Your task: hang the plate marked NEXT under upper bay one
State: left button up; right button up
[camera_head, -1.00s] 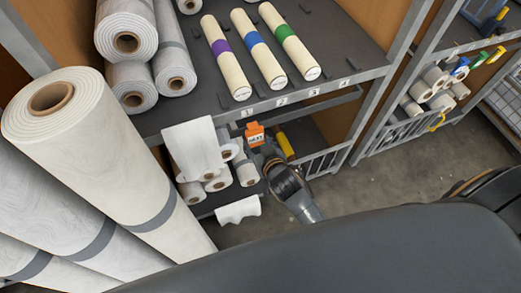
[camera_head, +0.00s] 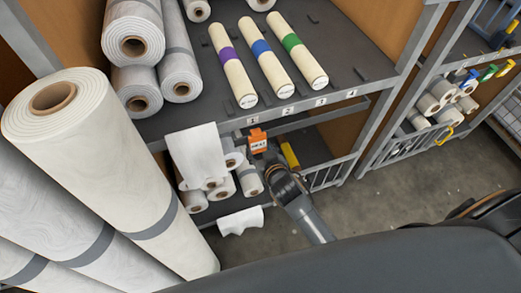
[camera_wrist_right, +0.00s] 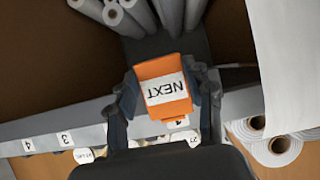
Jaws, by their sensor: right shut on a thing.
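The orange plate (camera_head: 257,134) with a white NEXT label is held in my right gripper (camera_head: 264,152). In the right wrist view the plate (camera_wrist_right: 163,72) sits between the two fingers of the gripper (camera_wrist_right: 166,95), its lettering upside down. In the head view the plate is just below the number 1 tag (camera_head: 253,121) on the front edge of the upper shelf (camera_head: 337,97), slightly right of it. Whether the plate touches the edge cannot be told. My left gripper is not in view.
A hanging white sheet (camera_head: 196,153) is close left of the plate. Banded cream rolls (camera_head: 264,58) lie above. Large rolls (camera_head: 95,145) stand at left. Floor (camera_head: 395,175) is open at right.

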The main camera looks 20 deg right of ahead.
jog(key=o, duration=1.5)
jog(key=shift+o, duration=0.2)
jog(key=v, duration=1.2)
jog(key=s+d+f+n+g, duration=0.1)
jog(key=s+f+g, duration=0.35)
jog(key=f, duration=1.05)
jog(key=s+f+n+g, duration=0.15)
jog(key=s+f, duration=0.55)
jog(key=f, duration=0.7)
jog(key=s+d+f+g, duration=0.2)
jog(key=s+d+f, duration=0.1)
jog(key=s+f, duration=0.4)
jog(key=s+d+f+g, duration=0.3)
jog(key=s+f, duration=0.3)
jog(key=s, duration=0.8)
jog(key=shift+d+f, duration=0.4)
jog(key=shift+d, duration=0.3)
jog(key=shift+m, duration=0.25)
